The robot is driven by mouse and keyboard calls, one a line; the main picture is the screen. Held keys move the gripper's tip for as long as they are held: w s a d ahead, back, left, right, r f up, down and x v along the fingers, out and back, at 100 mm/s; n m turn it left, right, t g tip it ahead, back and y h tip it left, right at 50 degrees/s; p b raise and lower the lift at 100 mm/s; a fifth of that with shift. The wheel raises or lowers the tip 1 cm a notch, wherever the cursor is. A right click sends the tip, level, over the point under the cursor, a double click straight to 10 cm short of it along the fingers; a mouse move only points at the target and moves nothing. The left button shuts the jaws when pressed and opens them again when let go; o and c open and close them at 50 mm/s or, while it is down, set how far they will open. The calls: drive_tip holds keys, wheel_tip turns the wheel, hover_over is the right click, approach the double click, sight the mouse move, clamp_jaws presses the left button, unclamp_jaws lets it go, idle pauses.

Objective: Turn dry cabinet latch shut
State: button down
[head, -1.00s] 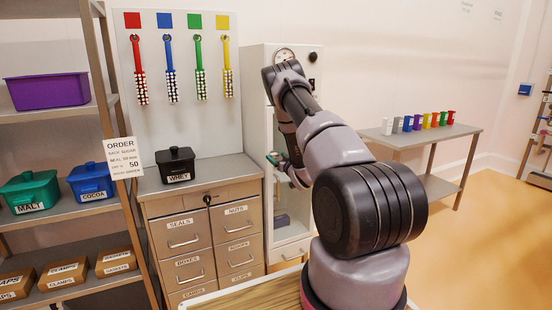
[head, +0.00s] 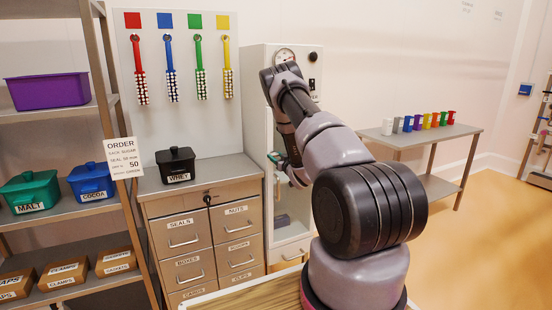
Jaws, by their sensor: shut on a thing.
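The white dry cabinet (head: 254,70) stands behind my arm, with a round gauge (head: 284,55) and a dark knob (head: 312,57) near its top. My gripper (head: 276,158) is at the cabinet's front, about halfway up, and is small and partly hidden by my own arm. It is shut on the latch, but the latch itself is too small and covered to make out, so its angle cannot be told. My arm covers much of the cabinet front.
A grey drawer unit (head: 203,224) with a black WHEY tub (head: 176,163) stands left of the cabinet. Shelves (head: 60,212) with tubs are further left. A side table (head: 440,134) with small coloured cups is at the right. The orange floor at right is clear.

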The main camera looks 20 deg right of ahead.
drive_tip(key=n, duration=0.4)
drive_tip(key=shift+n, duration=0.3)
drive_tip(key=n, duration=0.9)
drive_tip(key=shift+n, duration=1.8)
drive_tip(key=shift+c, duration=1.6)
unclamp_jaws()
drive_tip(key=shift+s, duration=0.15)
drive_tip(key=s, duration=1)
drive_tip(key=shift+s+d, duration=0.2)
drive_tip(key=shift+s, duration=0.1)
